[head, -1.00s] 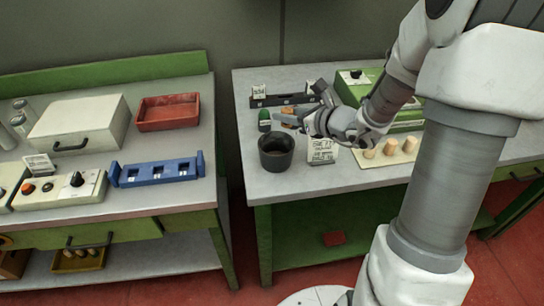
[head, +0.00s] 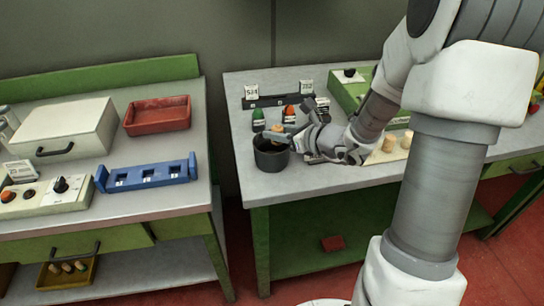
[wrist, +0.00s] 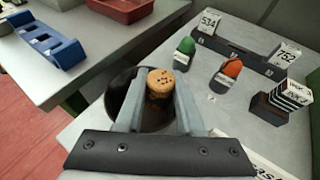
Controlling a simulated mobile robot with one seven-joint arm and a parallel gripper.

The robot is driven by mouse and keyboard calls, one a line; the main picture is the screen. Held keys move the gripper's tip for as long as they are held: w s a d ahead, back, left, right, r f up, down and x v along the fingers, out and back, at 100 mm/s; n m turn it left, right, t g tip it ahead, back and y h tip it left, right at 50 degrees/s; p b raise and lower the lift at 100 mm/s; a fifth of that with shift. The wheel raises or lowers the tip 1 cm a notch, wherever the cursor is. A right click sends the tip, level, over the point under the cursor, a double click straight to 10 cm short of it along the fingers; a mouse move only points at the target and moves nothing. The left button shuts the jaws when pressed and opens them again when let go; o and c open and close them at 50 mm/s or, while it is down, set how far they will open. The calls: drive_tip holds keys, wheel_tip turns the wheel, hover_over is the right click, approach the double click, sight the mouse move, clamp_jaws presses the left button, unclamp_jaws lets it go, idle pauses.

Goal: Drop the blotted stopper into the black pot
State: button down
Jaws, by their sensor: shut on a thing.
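My gripper (wrist: 160,100) is shut on a cork stopper (wrist: 160,81) with dark spots on its top. In the wrist view the stopper stands upright between the fingertips, in front of the black pot's opening. The black pot (head: 271,157) stands near the left front corner of the right-hand table; its rim also shows in the wrist view (wrist: 112,92). In the head view my gripper (head: 287,135) is at the pot's right rim, with the stopper (head: 277,128) over or beside the opening. The stopper's lower part is hidden by the fingers.
A green-topped bottle (wrist: 186,50) and an orange-topped bottle (wrist: 227,74) stand behind the pot, before a dark rack (wrist: 235,55) with number cards. More corks (head: 390,143) stand on a board to the right. A blue rack (head: 150,175) is on the left table.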

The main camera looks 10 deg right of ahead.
drive_tip(key=shift+c, duration=2.2)
unclamp_jaws()
drive_tip(key=shift+s, duration=0.1)
drive_tip(key=p+v, duration=0.3)
drive_tip(key=v, duration=1.4)
drive_tip(key=shift+r, duration=0.15)
drive_tip(key=shift+d, duration=0.1)
